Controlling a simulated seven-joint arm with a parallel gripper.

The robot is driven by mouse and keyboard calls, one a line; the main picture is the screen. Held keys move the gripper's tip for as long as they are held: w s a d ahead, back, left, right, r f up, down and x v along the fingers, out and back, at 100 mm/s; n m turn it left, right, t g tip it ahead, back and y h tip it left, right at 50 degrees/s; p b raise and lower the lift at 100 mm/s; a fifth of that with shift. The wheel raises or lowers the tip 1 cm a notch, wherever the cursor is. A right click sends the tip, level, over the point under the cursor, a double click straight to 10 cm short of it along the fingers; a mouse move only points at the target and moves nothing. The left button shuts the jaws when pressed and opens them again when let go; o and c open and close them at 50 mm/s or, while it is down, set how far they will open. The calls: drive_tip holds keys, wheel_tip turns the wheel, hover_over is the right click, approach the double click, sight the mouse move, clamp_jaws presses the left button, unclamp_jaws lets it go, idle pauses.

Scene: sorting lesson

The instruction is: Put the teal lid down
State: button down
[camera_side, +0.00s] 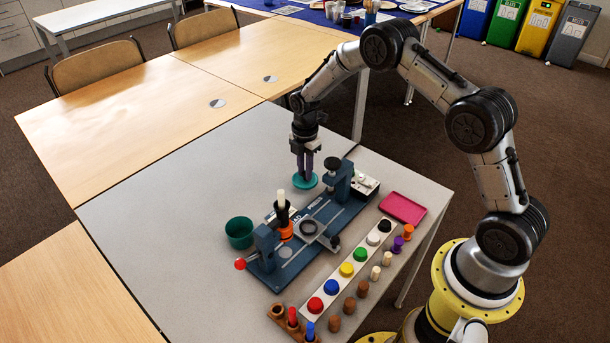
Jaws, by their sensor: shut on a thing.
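The teal lid (304,181) is a flat round disc behind the blue press, near the far side of the grey table. My gripper (305,172) points straight down over it, shut on it from above. The fingers hide the lid's middle. I cannot tell whether the lid touches the table or hangs just above it. A teal cup (240,231) stands apart at the left of the press, its open top facing up.
The blue press (318,215) stands close in front of the lid. A white strip (318,316) with several coloured knobs, several loose pegs and a pink tray (403,208) lie to the right. The grey tabletop (180,220) at left is clear.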

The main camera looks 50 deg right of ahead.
drive_tip(key=shift+f, duration=1.05)
drive_tip(key=shift+f, duration=0.15)
drive_tip(key=c, duration=0.8)
unclamp_jaws()
drive_tip(key=shift+o, duration=0.2)
wheel_tip(320, 180, up, 13)
drive_tip(key=shift+f, duration=0.2)
